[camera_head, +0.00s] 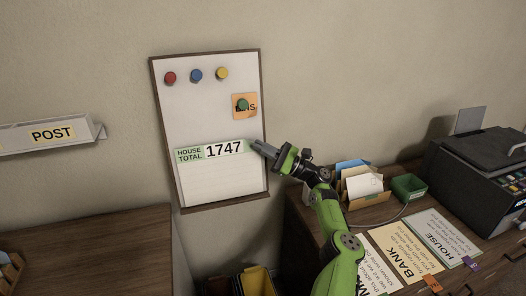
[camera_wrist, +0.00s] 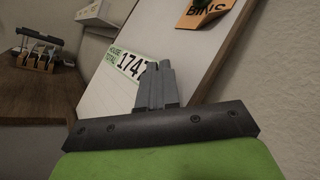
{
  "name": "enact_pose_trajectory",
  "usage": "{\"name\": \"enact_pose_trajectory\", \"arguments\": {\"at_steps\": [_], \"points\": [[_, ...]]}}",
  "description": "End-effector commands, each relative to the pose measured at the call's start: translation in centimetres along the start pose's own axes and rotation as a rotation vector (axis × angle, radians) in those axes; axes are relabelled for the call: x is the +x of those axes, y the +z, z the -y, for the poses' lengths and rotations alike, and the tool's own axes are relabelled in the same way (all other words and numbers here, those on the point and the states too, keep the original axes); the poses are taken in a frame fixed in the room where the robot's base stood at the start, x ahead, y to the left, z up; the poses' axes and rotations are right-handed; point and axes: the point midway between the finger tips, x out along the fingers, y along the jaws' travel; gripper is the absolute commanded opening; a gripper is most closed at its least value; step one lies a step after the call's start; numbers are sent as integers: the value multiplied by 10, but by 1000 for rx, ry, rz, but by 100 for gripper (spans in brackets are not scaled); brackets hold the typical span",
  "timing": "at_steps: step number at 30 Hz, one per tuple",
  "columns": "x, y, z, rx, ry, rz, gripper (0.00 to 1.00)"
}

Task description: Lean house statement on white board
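The house statement (camera_head: 217,173) is a white sheet with a green-edged header reading HOUSE TOTAL 1747. It stands nearly upright against the lower part of the white board (camera_head: 195,115), its bottom edge close to the board's bottom frame. The header also shows in the wrist view (camera_wrist: 128,62). My gripper (camera_head: 257,147) is at the sheet's upper right corner. In the wrist view its fingers (camera_wrist: 160,75) are close together, appear shut on that corner and cover the last digit. Whether the sheet's bottom rests on the frame is too small to tell.
Red, blue and yellow magnets (camera_head: 196,75) sit along the board's top. An orange note (camera_head: 244,106) hangs under a green magnet. A POST shelf (camera_head: 50,134) is at left. The right desk holds a card box (camera_head: 364,187), a green tray (camera_head: 409,187) and BANK and HOUSE sheets (camera_head: 405,249).

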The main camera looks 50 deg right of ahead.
Motion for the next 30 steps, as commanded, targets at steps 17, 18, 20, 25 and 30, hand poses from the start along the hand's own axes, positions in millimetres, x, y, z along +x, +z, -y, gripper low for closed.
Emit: {"name": "enact_pose_trajectory", "arguments": {"at_steps": [17, 18, 20, 25, 30], "points": [[0, -4, 1, 1, -1, 1, 23], [0, -4, 1, 1, -1, 1, 30], [0, -4, 1, 1, -1, 1, 32], [0, -4, 0, 1, -1, 1, 32], [-13, -4, 2, 2, -3, -1, 32]]}}
